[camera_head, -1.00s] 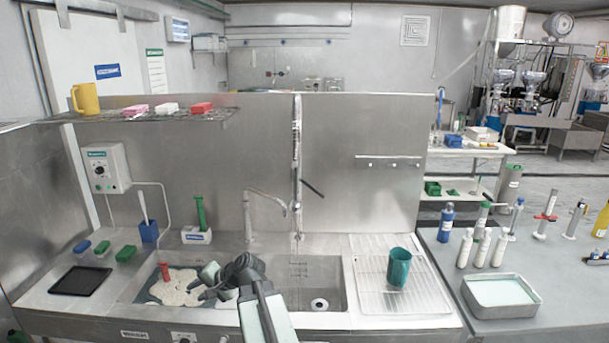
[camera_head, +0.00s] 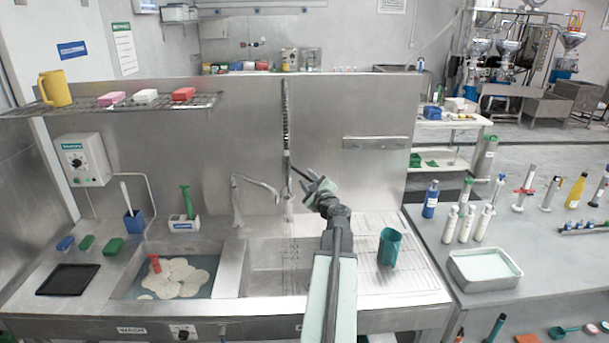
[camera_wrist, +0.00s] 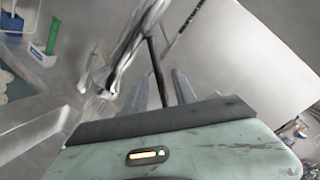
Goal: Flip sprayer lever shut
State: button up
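The sprayer (camera_head: 287,130) is a tall metal pipe with a hanging spray head, standing behind the sink. It also shows in the wrist view (camera_wrist: 128,50). Its lever (camera_wrist: 156,68) is a thin black rod slanting out from the sprayer. My gripper (camera_head: 314,184) is raised above the sink, just right of the sprayer. In the wrist view my gripper (camera_wrist: 160,78) is open, with a grey finger on either side of the lever in the picture. I cannot tell whether a finger touches the lever. In the head view the lever is partly lost against my gripper.
A curved faucet (camera_head: 238,200) stands left of the sprayer. A teal cup (camera_head: 389,247) stands on the drainboard (camera_head: 370,279) at right. A steel backsplash (camera_head: 350,110) rises close behind the sprayer.

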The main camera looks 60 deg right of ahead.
aim_at(306, 176)
jog(key=x, duration=0.4)
jog(key=shift+w+d, duration=0.2)
jog(key=shift+d, duration=0.1)
jog(key=shift+s+a, duration=0.1)
jog(key=shift+c, duration=0.2)
grip_shut()
dwell(0.8)
